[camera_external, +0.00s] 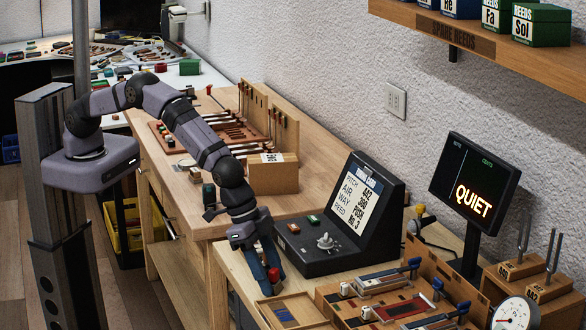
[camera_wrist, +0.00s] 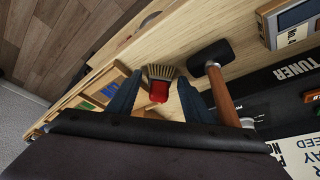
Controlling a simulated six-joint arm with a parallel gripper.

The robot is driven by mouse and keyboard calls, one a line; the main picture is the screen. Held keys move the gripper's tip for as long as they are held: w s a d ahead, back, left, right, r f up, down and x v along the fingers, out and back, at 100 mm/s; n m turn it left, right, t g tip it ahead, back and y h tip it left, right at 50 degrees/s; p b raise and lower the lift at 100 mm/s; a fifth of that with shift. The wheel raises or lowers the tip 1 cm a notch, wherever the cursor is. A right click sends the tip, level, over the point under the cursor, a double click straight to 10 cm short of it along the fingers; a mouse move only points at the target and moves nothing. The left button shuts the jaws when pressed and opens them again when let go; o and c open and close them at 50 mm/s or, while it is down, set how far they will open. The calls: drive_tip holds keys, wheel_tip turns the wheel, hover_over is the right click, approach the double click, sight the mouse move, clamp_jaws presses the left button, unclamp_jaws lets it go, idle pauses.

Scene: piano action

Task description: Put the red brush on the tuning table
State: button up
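The red brush (camera_wrist: 158,90) shows in the wrist view with tan bristles pointing away from me. It lies between the two blue fingers of my gripper (camera_wrist: 160,80), with a visible gap on each side, so my gripper looks open around it. In the external view my gripper (camera_external: 270,270) points down at the left edge of the near wooden table, and a bit of red shows between its fingers. I cannot tell whether the brush touches the tabletop. The pictures do not label which bench is the tuning table.
A hammer (camera_wrist: 222,92) with a black head and wooden handle lies close to the right finger. A black tuner console (camera_external: 335,225) stands right of my gripper. A small wooden tray (camera_external: 290,312) sits in front. A longer workbench (camera_external: 200,218) with tools stands behind.

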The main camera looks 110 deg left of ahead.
drive_tip(key=shift+r, duration=0.1)
drive_tip(key=shift+r, duration=0.15)
drive_tip(key=b+v, duration=0.3)
drive_tip(key=v, duration=0.8)
drive_tip(key=shift+s+r, duration=0.15)
drive_tip(key=shift+r, duration=0.25)
drive_tip(key=s+a+f+g, duration=0.1)
drive_tip(key=s+a, duration=0.3)
drive_tip(key=s, duration=0.8)
drive_tip(key=s+a+f+g, duration=0.2)
drive_tip(key=s+a, duration=0.3)
drive_tip(key=s, duration=0.7)
drive_tip(key=s+a+f+g, duration=0.1)
drive_tip(key=s+a, duration=0.3)
drive_tip(key=s, duration=0.8)
drive_tip(key=shift+a+f+g, duration=0.2)
drive_tip(key=shift+a+g, duration=0.05)
drive_tip(key=shift+g, duration=0.05)
drive_tip(key=shift+w, duration=0.1)
